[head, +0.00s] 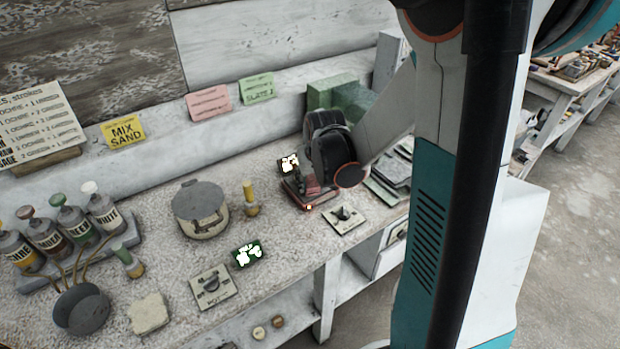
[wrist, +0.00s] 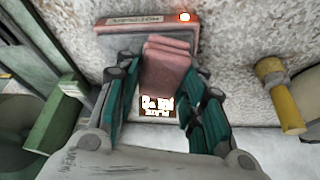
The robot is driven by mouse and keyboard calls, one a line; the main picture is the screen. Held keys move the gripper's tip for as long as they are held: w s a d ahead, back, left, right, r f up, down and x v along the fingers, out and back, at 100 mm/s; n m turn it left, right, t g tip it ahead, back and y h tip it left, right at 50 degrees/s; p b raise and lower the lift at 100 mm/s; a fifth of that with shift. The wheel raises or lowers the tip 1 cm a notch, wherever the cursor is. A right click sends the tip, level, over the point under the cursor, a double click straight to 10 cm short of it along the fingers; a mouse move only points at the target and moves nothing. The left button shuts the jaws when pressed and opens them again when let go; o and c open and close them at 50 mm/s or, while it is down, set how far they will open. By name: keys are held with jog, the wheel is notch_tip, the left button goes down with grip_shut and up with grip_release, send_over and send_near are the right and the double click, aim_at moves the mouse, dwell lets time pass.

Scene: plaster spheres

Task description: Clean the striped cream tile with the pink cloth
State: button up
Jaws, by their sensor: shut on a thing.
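My gripper (wrist: 165,90) is shut on the pink cloth (wrist: 168,62), a folded, layered piece between its fingers. In the head view my gripper (head: 322,178) is low over the bench, and a little of the pink cloth (head: 312,187) shows beneath it. The cloth is over or beside a reddish box (wrist: 145,38) with a label and a lit lamp; I cannot tell whether they touch. I cannot make out a striped cream tile. A plain cream slab (head: 150,313) lies at the bench front, with no stripes visible.
A small lit display (wrist: 157,104) stands near my fingers. A yellow-handled tool (head: 250,197) and a lidded pot (head: 200,209) stand to the left. Switch plates (head: 343,218) lie near the front edge. Green blocks (head: 335,92) and stacked slabs (head: 390,175) are close to my arm.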

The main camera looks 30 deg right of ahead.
jog(key=shift+w+d, duration=0.3)
jog(key=shift+w, duration=0.75)
jog(key=shift+w+d, duration=0.25)
jog(key=shift+w, duration=0.75)
jog(key=shift+s, duration=0.1)
jog(key=shift+s+a+f+b, duration=0.15)
jog(key=shift+s+a, duration=0.15)
jog(key=shift+s, duration=0.7)
jog(key=shift+s+a+r+b, duration=0.15)
jog(key=shift+s+a, duration=0.1)
jog(key=shift+s, duration=0.75)
jog(key=shift+w+d, duration=0.3)
jog(key=shift+w, duration=0.75)
jog(key=shift+w+d, duration=0.25)
jog(key=shift+w, duration=0.8)
jog(key=shift+s+r, duration=0.1)
jog(key=shift+s+a+r+p, duration=0.25)
jog(key=shift+s+r+p, duration=0.2)
jog(key=shift+s+r, duration=0.4)
jog(key=shift+s+f, duration=0.1)
jog(key=shift+f, duration=0.1)
